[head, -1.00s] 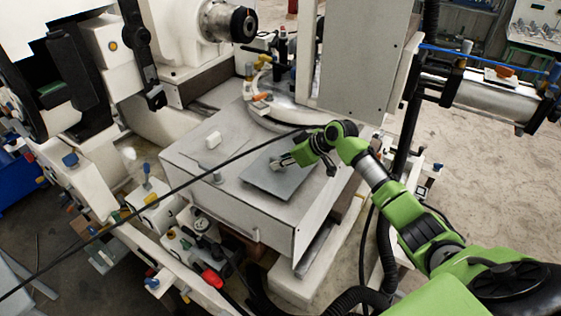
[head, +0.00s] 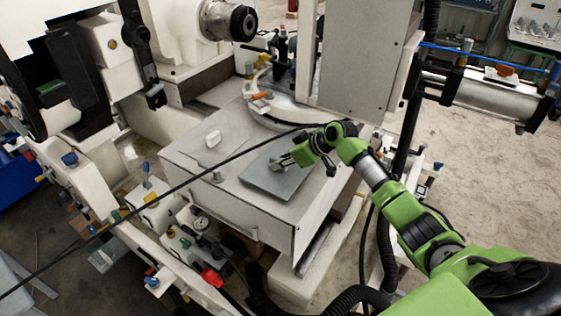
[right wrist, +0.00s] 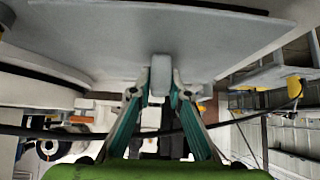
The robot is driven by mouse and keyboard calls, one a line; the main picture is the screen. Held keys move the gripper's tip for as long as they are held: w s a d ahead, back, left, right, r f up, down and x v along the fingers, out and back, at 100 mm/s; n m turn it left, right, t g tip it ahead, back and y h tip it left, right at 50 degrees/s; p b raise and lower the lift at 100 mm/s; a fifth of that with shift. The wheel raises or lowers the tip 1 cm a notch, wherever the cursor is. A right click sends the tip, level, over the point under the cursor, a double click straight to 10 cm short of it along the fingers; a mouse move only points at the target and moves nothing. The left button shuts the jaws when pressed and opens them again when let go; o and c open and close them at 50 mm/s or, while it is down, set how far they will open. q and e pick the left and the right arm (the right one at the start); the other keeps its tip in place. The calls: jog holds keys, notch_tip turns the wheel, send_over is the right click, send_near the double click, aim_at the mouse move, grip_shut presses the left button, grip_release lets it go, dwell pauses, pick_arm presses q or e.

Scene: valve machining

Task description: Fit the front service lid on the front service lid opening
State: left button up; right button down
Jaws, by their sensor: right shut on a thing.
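A flat grey plate, taken as the front service lid (head: 268,183), is at the top of the white box-shaped housing (head: 225,208) in the head view. My right gripper (head: 284,161) is above the lid and shut on its handle. In the right wrist view the lid (right wrist: 150,32) spans the top, and its grey handle (right wrist: 160,75) sits between the fingertips of my right gripper (right wrist: 160,90). The front service lid opening is not visible; the lid may hide it. I cannot tell whether the lid touches the housing top. My left gripper is out of view.
A second flat cover with a pale knob (head: 213,139) lies to the left on the housing. A black cable (head: 160,212) crosses the view in front of it. A tall white cabinet (head: 358,60) stands behind my right gripper, and machine parts crowd the left.

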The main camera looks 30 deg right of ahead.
jog(key=shift+f+b, duration=0.45)
jog(key=shift+f, duration=0.2)
jog(key=c, duration=1.8)
grip_release()
jog(key=shift+c, duration=0.2)
jog(key=shift+f, duration=0.1)
jog(key=shift+s, duration=0.1)
jog(key=v, duration=1.2)
